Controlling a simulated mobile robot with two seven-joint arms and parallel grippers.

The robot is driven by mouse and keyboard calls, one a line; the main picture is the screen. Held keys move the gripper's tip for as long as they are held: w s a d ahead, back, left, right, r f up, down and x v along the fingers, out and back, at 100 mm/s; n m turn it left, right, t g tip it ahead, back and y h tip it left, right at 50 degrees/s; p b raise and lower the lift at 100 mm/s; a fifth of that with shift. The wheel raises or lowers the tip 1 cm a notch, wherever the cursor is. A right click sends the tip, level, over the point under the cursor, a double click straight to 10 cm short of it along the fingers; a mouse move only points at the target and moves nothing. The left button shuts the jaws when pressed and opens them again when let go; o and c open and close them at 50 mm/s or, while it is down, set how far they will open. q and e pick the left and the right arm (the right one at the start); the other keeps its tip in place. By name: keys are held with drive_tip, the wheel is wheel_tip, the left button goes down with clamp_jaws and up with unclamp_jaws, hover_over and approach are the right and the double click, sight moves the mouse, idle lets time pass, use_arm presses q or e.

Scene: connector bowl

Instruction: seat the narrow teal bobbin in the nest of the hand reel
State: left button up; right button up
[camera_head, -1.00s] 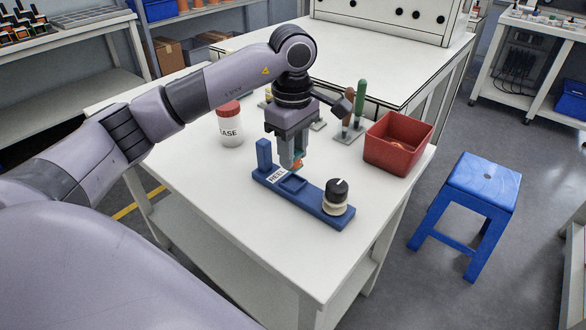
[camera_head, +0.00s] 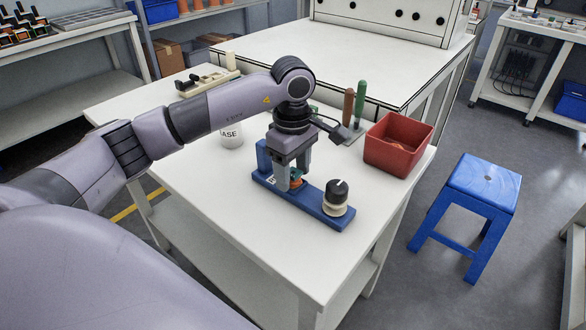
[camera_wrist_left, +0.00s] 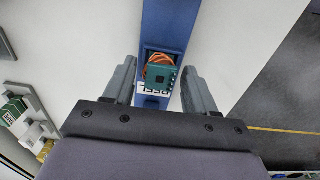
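The teal bobbin (camera_wrist_left: 160,74), wound with copper-coloured wire, stands in the square recess of the blue hand reel (camera_wrist_left: 170,25). Its near teal flange overlaps the edge of the reel's white label. I cannot tell how deep it sits. In the head view the bobbin (camera_head: 296,183) shows partly between the fingers, and the reel (camera_head: 312,202) lies on the white table. My left gripper (camera_head: 291,185) is open and points down over the recess. In the left wrist view its fingers (camera_wrist_left: 160,75) stand on either side of the bobbin with gaps. My right gripper is out of view.
A black knob (camera_head: 337,190) stands on the reel's right end. A white jar (camera_head: 231,135) is behind my arm, and a red bin (camera_head: 385,155) stands at right. Two upright handles (camera_head: 349,105) are behind. The front of the table is clear. A blue stool (camera_head: 482,180) stands beside it.

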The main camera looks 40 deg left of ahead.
sight(292, 173)
use_arm(q)
drive_tip(key=shift+r, duration=0.3)
wheel_tip(292, 173, up, 12)
drive_tip(key=shift+p, duration=0.45)
drive_tip(key=shift+f, duration=0.15)
drive_tip(key=shift+s, duration=0.1)
